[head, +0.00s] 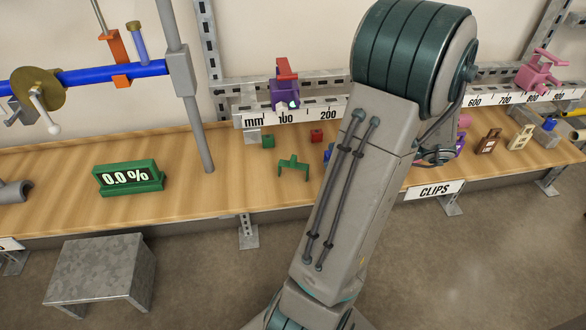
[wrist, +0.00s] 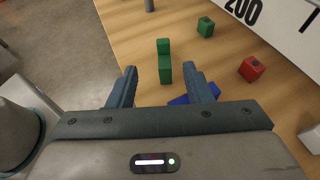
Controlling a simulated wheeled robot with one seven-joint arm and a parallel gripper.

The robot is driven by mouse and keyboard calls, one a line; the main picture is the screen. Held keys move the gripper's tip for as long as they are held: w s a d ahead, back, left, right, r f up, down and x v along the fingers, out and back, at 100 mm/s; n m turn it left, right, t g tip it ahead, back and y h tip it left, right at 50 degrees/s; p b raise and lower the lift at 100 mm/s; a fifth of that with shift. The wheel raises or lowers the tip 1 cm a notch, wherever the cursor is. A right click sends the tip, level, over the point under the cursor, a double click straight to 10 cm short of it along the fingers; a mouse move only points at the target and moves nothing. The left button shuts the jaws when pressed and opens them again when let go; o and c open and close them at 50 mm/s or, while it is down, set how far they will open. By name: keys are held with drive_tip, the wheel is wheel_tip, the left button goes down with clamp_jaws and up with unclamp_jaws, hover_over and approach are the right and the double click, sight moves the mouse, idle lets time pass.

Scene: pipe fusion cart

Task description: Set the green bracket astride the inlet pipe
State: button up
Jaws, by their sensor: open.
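The green bracket (head: 293,166) stands on the wooden bench, legs down, left of my arm in the head view. In the wrist view the bracket (wrist: 164,66) shows nearly end-on, ahead of and between my fingertips. My gripper (wrist: 163,74) is open, with nothing clasped; whether the fingers flank the bracket or stay above it I cannot tell. My arm hides the gripper in the head view. A blue pipe (head: 84,75) runs level at the upper left, with an orange clamp (head: 118,58) on it. No label shows which pipe is the inlet.
A small green block (head: 268,141) and a red block (head: 316,136) sit behind the bracket. A blue piece (wrist: 180,101) lies partly hidden by my right finger. Bare bench (head: 235,185) lies between.

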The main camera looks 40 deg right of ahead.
sight(295, 157)
drive_tip(key=b+x, duration=0.1)
drive_tip(key=x, duration=0.7)
drive_tip(key=shift+b+x, duration=0.45)
drive_tip(key=shift+x, duration=2.15)
drive_tip(key=shift+w+d+r, duration=0.1)
drive_tip(key=shift+w+d, duration=0.05)
clamp_jaws()
